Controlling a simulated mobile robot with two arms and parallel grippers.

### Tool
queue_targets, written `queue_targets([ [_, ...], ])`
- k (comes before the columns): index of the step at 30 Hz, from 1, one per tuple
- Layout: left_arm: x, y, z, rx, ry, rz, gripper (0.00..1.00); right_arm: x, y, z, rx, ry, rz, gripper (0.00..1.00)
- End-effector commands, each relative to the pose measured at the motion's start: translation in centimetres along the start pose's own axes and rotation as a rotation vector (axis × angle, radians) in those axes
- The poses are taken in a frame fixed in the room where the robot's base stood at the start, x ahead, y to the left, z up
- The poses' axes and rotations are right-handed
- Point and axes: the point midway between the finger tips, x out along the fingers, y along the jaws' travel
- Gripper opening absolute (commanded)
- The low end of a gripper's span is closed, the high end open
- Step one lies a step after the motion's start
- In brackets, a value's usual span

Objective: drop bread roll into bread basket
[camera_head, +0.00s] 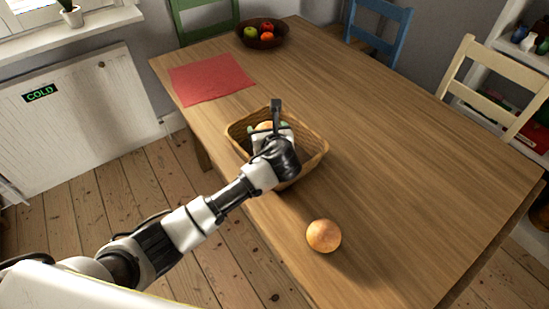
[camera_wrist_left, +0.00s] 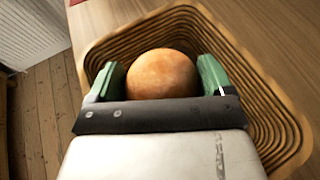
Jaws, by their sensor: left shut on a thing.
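A woven bread basket (camera_head: 315,151) stands on the wooden table near its front left edge. My left gripper (camera_head: 268,127) is over the basket and hides part of it. It is shut on a bread roll (camera_wrist_left: 162,74), which shows between the green fingertips in the left wrist view. The basket's rim (camera_wrist_left: 262,77) surrounds the roll in that view; I cannot tell whether the roll touches the basket's bottom. A second round bread roll (camera_head: 323,236) lies on the bare table in front of the basket. My right gripper is not in view.
The wooden table (camera_head: 400,150) is clear to the right of the basket. A red placemat (camera_head: 210,78) lies behind the basket, and a dark fruit bowl (camera_head: 263,36) stands at the far end. Green, blue and cream chairs (camera_head: 487,83) stand around the table.

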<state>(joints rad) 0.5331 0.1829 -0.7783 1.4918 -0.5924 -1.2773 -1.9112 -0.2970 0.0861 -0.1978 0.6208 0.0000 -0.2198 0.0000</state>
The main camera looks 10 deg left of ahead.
Motion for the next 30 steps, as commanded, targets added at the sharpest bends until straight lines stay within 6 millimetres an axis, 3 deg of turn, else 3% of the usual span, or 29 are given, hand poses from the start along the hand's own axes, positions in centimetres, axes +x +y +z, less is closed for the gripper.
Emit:
queue_targets([
  [3, 0.3, 0.0, -0.6, -0.001, -0.001, -0.001, 0.59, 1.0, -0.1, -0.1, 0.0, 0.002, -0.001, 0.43],
  [11, 0.2, 0.0, -0.5, 0.0, 0.0, 0.0, 0.59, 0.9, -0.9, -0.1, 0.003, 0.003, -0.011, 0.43],
  [12, 0.2, 0.0, -0.5, 0.0, 0.0, 0.0, 0.85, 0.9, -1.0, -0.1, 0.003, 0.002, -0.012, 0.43],
  [15, 0.2, 0.0, -0.5, 0.0, 0.0, 0.0, 1.0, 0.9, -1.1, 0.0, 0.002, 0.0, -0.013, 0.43],
  [23, 0.0, 0.0, -0.5, 0.0, 0.001, 0.0, 1.0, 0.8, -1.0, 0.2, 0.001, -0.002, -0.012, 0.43],
  [30, -3.4, -0.1, -0.5, -0.001, 0.002, -0.004, 1.0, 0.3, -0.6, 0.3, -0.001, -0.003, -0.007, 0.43],
])
